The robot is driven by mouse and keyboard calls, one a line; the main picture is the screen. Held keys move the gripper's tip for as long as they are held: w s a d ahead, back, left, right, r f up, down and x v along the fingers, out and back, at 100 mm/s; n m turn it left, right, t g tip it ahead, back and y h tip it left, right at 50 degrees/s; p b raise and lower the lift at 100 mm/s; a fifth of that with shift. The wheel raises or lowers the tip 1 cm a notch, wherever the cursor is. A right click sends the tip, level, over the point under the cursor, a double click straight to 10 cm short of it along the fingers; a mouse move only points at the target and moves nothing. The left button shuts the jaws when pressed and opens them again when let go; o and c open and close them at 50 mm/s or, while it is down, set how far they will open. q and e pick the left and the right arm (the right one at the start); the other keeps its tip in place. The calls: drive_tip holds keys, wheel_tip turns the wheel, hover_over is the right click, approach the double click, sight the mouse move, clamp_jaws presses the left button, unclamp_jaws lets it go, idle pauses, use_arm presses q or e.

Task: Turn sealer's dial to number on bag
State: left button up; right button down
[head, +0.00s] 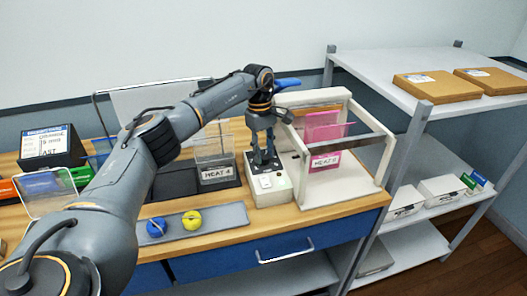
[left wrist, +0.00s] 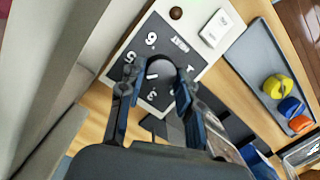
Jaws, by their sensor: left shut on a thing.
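The sealer has a white control box (head: 268,190) on the bench, with a white frame (head: 375,165) at its right. Its black dial plate (left wrist: 132,62) shows "HEAT" and white numbers around a round grey dial (left wrist: 160,72). My left gripper (head: 263,160) points down over the box; in the left wrist view its fingers (left wrist: 157,80) are shut on the dial from both sides. A white pointer mark shows between the fingers, but its exact number is unclear. A pink bag (head: 322,128) in the frame has a "HEAT" label; its digit is too small to read surely. My right gripper is out of view.
A clear holder with a "HEAT 4" card (head: 216,175) stands left of the box. A grey tray (head: 174,229) holds blue and yellow rolls in front. A grey shelf unit (head: 405,95) with cartons stands at the right. A white switch (left wrist: 215,28) is beside the dial plate.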

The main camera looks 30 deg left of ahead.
use_arm(q)
drive_tip(key=shift+w+r, duration=0.1)
drive_tip(key=shift+r, duration=0.1)
drive_tip(key=o, duration=1.1)
drive_tip(key=shift+o, duration=0.2)
drive_tip(key=shift+f, duration=0.1)
